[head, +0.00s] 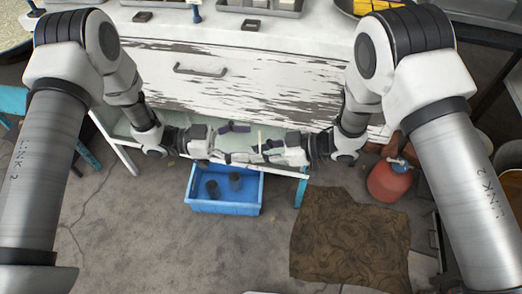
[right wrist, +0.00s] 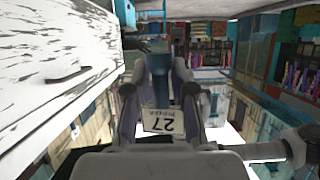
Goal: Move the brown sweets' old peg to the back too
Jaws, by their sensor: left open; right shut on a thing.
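My right gripper (head: 265,147) is shut on a small white card (right wrist: 165,122) printed "27", which reads upside down between its fingers in the right wrist view. In the head view the card (head: 259,138) is a thin pale upright strip at the fingertips. My left gripper (head: 236,142) is open and faces the right one, close to the card. I cannot tell whether it touches the card. Both grippers are in front of the white cabinet (head: 260,85). No brown sweets can be made out.
A grey tray (head: 262,12) and small dark blocks, one at the left (head: 142,17) and one near the middle (head: 250,24), are on the cabinet top. A blue crate (head: 225,208) with dark cylinders is on the floor below. A red container (head: 388,182) stands at the right.

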